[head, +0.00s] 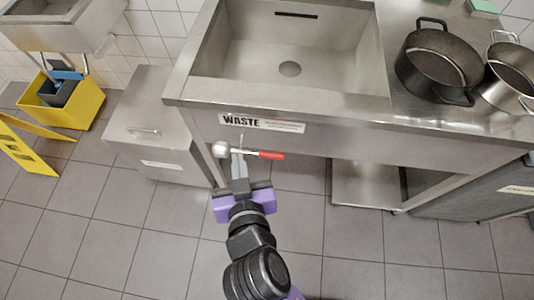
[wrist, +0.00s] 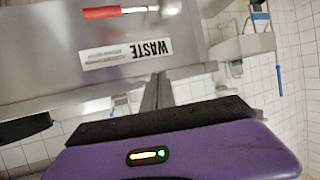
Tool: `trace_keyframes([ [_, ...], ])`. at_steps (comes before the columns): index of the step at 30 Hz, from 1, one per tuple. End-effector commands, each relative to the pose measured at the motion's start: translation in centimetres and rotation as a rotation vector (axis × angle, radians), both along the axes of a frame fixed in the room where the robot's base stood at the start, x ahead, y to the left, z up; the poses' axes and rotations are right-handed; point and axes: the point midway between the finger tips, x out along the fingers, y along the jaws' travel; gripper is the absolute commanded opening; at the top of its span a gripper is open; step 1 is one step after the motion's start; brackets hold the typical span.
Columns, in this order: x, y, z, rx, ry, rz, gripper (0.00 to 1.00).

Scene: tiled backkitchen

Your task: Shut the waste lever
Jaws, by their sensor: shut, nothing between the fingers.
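The waste lever (head: 270,155) has a red grip on a thin metal rod, with a round metal ball (head: 220,149) at its left end. It lies roughly horizontal below the WASTE label (head: 261,123) on the sink's front, red end to the right. In the wrist view the lever (wrist: 102,13) is at the top, beyond the upside-down label (wrist: 125,54). My gripper (head: 238,159) is shut and empty. Its fingertips overlap the rod between ball and red grip in the head view; I cannot tell whether they touch. The fingers also show in the wrist view (wrist: 157,92).
The steel sink (head: 289,68) stands above the lever, with black pots (head: 440,62) on the counter at right. A steel cabinet (head: 155,120) is left of my gripper. A yellow bucket (head: 62,103) and yellow floor sign (head: 22,150) stand further left. The front floor is clear.

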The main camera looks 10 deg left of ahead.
Motion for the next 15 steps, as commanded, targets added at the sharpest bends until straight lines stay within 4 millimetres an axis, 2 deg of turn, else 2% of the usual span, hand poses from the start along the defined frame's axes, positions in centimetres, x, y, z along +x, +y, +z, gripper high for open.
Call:
trace_keyframes([
  [2,0.5,-0.3,-0.6,-0.022,0.040,-0.071,0.00],
  [6,0.0,-3.0,-3.0,-0.055,0.123,-0.213,0.00],
  [9,-0.4,-4.7,-3.9,-0.058,0.162,-0.292,0.00],
  [15,-0.7,-5.5,-4.4,-0.032,0.190,-0.344,0.00],
])
